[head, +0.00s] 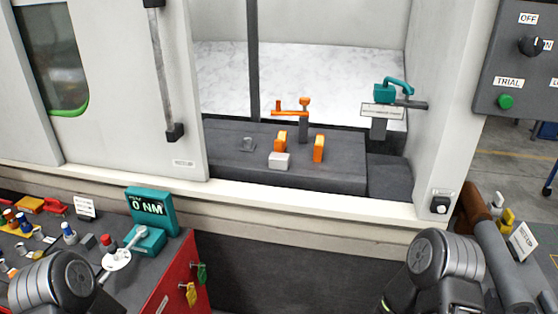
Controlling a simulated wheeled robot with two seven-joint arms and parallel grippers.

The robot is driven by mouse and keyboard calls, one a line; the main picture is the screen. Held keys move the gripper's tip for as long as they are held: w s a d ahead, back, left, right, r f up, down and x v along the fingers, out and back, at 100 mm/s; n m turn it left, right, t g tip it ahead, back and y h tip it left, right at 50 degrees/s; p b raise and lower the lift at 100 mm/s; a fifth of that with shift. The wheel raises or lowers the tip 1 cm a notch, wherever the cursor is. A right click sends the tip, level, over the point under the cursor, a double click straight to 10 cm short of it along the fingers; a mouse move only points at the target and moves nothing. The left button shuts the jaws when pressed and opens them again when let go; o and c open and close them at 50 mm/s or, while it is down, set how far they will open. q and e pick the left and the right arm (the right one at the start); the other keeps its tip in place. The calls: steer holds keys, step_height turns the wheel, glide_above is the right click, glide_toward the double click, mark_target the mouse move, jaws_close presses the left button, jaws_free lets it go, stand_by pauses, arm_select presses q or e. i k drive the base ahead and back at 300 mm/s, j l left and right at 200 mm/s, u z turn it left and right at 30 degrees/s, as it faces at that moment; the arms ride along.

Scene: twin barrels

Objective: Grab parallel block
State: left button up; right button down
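No block in view is labelled as the parallel block, so I cannot tell for certain which one it is. A small light-grey block (279,161) sits at the front of the dark machine bed (335,178). Two upright orange pieces stand close to it, one just behind (281,141) and one to its right (319,148). A smaller grey piece (247,144) lies further left on the bed. Rounded grey links of my arms show at the bottom left and bottom right. Neither gripper's fingers show.
The machine's sliding door (105,80) stands left of the opening. An orange-handled lever (291,112) and a teal device (392,92) stand behind the bed. A teal "0 NM" display (151,208) and several tools occupy the left bench. A control panel (515,65) is upper right.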

mark_target(277, 160)
steer(key=i+j, duration=0.4)
steer(key=i, duration=0.15)
steer(key=z, duration=0.8)
